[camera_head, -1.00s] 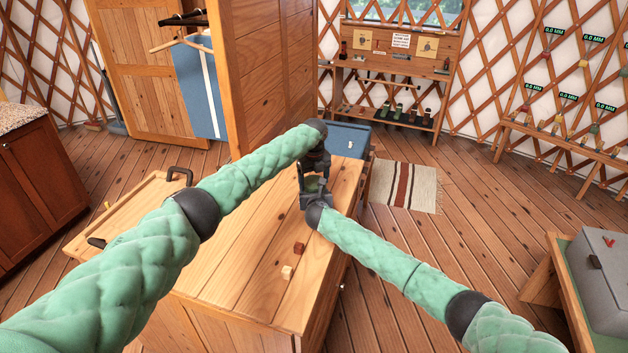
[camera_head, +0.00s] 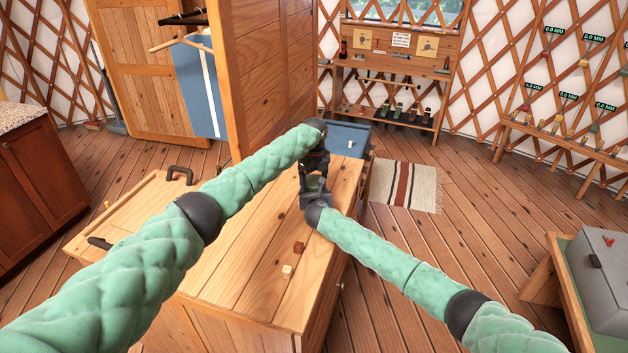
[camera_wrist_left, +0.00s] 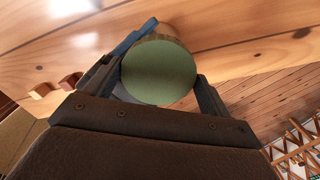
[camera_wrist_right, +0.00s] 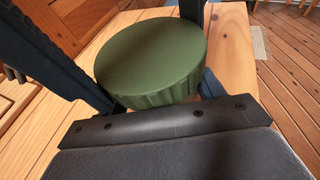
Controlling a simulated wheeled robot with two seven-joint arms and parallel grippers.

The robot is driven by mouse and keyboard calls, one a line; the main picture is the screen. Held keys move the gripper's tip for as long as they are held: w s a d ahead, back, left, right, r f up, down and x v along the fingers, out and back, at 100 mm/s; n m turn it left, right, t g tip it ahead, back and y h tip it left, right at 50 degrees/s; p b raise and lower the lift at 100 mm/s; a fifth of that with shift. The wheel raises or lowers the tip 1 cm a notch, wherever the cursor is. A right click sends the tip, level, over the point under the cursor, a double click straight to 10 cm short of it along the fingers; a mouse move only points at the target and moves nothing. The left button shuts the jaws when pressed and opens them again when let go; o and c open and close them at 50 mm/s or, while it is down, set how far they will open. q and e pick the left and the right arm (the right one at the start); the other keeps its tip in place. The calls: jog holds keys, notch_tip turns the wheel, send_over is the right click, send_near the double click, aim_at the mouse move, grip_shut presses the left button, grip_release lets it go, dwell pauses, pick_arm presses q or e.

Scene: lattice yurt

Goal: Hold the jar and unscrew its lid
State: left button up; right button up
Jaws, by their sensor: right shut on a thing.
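The jar's round green lid (camera_head: 314,183) shows between my two grippers at the far end of the wooden worktop. In the right wrist view the lid (camera_wrist_right: 152,60) has a flat top and ridged side; the jar body below is mostly hidden. My right gripper (camera_head: 314,199) is shut on the jar, low beside it. My left gripper (camera_head: 314,168) is above, its fingers on either side of the lid. In the left wrist view the lid (camera_wrist_left: 158,72) lies between these open fingers, with a small gap at the right one.
A dark red cube (camera_head: 299,248) and a cream cube (camera_head: 287,270) lie on the worktop (camera_head: 235,265) nearer me. A blue box (camera_head: 348,140) stands beyond its far end. A board with a dark handle (camera_head: 180,175) is at left. The worktop's middle is clear.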

pick_arm(q)
jog(key=shift+o, duration=1.1)
jog(key=shift+r, duration=2.25)
jog(key=shift+c, duration=0.4)
jog(key=shift+r+m, duration=0.8)
jog(key=shift+r, duration=0.1)
jog(key=shift+r+m, duration=0.65)
jog(key=shift+m, duration=0.25)
jog(key=shift+f, duration=3.85)
jog(key=c, duration=1)
jog(key=shift+d+n, duration=0.1)
jog(key=shift+n, duration=1.6)
